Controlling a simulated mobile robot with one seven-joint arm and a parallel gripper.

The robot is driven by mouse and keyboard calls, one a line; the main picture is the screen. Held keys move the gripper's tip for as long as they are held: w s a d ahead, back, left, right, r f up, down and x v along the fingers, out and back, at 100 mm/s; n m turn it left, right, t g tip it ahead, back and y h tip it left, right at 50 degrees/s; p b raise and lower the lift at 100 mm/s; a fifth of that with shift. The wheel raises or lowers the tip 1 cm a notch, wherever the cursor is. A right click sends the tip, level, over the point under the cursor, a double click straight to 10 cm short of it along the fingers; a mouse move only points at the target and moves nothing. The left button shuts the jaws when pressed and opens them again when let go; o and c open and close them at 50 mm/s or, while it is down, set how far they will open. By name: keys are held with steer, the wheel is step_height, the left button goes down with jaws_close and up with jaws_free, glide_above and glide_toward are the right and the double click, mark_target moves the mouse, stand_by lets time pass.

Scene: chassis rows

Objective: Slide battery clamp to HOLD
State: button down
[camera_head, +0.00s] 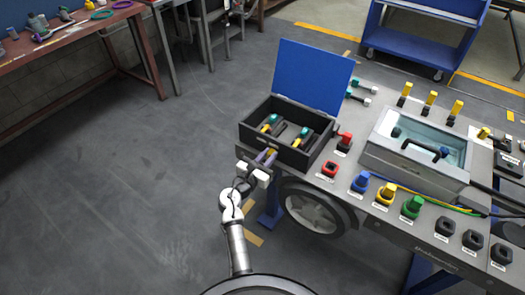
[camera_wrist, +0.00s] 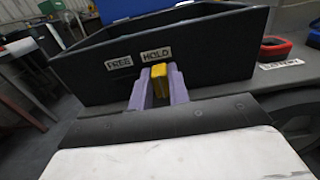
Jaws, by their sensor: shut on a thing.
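The battery clamp's yellow handle (camera_wrist: 159,80) stands at the front wall of the black battery box (camera_wrist: 215,50). In the wrist view it is just below the HOLD label (camera_wrist: 156,54), to the right of the FREE label (camera_wrist: 119,63). My gripper (camera_wrist: 158,88) has its two purple fingers on either side of the handle and is shut on it. In the head view my gripper (camera_head: 266,157) is at the box's front face, where the handle is mostly hidden by the fingers. The clamp's inner parts cannot be made out.
The box's blue lid (camera_head: 312,75) stands open. To the right are a red socket (camera_head: 329,168), coloured connectors and a clear-lidded case (camera_head: 418,150) on the grey chassis. A wheel (camera_head: 312,208) is below. Open floor lies to the left.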

steer(key=shift+s+d, duration=0.1)
steer(key=shift+d, duration=0.05)
steer(key=c, duration=1.3)
jaws_free()
steer(key=b+v, duration=0.2)
steer(key=v, duration=1.1)
steer(key=shift+s+a, duration=0.25)
steer(key=shift+s, duration=0.1)
